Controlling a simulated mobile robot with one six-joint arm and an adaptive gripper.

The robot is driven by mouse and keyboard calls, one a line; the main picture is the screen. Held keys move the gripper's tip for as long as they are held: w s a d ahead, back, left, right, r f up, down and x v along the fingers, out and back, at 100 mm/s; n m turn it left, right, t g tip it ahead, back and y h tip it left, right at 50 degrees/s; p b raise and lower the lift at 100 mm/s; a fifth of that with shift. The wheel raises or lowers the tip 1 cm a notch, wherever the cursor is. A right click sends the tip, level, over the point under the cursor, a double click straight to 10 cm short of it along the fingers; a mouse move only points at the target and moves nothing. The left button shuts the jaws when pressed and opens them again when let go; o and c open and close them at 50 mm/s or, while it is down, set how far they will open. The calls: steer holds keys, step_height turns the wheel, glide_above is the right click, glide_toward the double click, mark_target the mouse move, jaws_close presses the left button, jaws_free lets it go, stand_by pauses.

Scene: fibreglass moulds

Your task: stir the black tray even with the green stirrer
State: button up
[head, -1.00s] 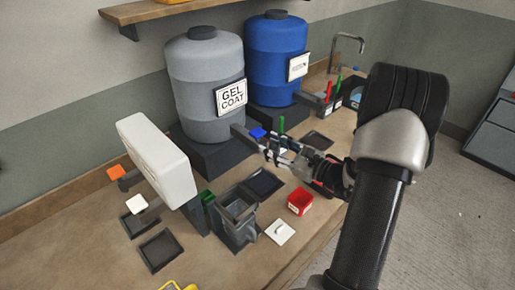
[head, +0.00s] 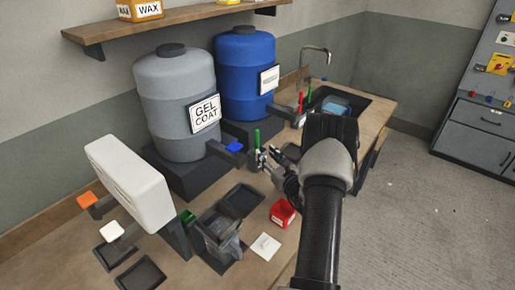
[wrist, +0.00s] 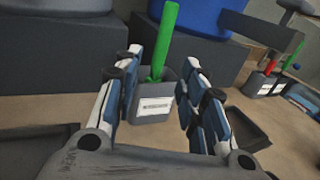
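A green stirrer (wrist: 163,42) stands in a small grey labelled holder (wrist: 152,105) in the wrist view. In the head view the stirrer (head: 257,138) shows beside the blue-handled tap, its holder mostly hidden by my gripper. My gripper (wrist: 162,60) is open and empty, its fingers on either side of the stirrer and holder in the picture; contact cannot be told. Several dark shallow trays lie on the bench: one in the middle (head: 242,200), two at front left (head: 140,273) (head: 114,256), and one right of the holder (wrist: 247,122). I cannot tell which is the task's black tray.
A grey gel coat drum (head: 175,110) and a blue drum (head: 247,85) stand behind. A white box-shaped dispenser (head: 130,190) is at left. A dark grey bin (head: 218,235), red box (head: 283,213) and white square (head: 264,247) stand in front. A second holder with red and green sticks (wrist: 262,82) is at right.

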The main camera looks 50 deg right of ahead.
mark_target(258, 146)
steer(key=b+x, duration=0.1)
steer(key=x, duration=0.7)
steer(key=shift+c, duration=0.5)
jaws_close()
steer(key=shift+r+p, duration=2.6)
steer(key=shift+r, duration=2.9)
